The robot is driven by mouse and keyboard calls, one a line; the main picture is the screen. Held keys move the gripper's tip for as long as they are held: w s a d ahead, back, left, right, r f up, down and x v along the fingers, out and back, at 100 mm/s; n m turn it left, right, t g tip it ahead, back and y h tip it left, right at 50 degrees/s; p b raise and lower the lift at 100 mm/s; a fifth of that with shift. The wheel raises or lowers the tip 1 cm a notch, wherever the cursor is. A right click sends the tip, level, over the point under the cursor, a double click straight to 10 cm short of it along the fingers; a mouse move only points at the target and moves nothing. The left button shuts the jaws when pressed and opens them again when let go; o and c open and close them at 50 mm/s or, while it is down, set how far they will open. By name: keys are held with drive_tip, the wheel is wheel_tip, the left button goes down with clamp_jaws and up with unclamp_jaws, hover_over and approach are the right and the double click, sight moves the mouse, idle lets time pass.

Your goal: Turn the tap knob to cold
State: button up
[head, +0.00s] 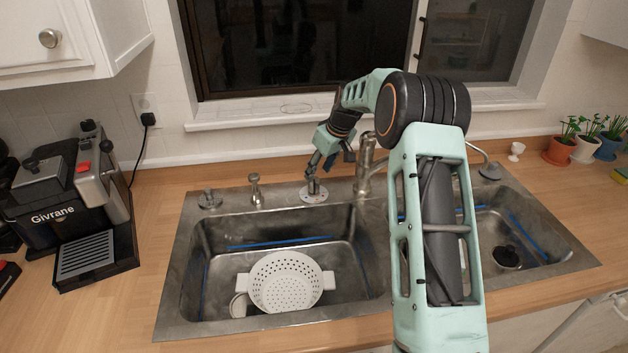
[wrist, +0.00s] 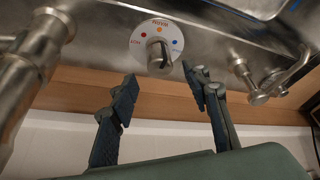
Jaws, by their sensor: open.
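The tap knob (wrist: 159,57) is a short metal cylinder on a round white dial (wrist: 148,33) with coloured dots and small lettering. Which way its pointer faces is hard to tell. In the head view the dial (head: 314,196) sits on the sink's back rim, left of the metal faucet (head: 364,165). My gripper (wrist: 163,87) is open and empty in the wrist view, with one finger to each side below the knob. The fingertips look apart from it. In the head view my gripper (head: 316,166) hangs just above the dial and partly hides the knob.
A white colander (head: 285,282) lies in the left basin (head: 340,240). A soap dispenser (head: 256,190) stands left of the dial. A coffee machine (head: 75,205) is at the left, and potted plants (head: 563,150) stand at the right. The window sill (head: 250,117) is close behind.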

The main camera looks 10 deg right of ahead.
sight(315, 180)
drive_tip(key=shift+p+x, duration=0.55)
drive_tip(key=shift+x, duration=2.65)
drive_tip(key=shift+c, duration=0.7)
drive_tip(key=c, duration=1)
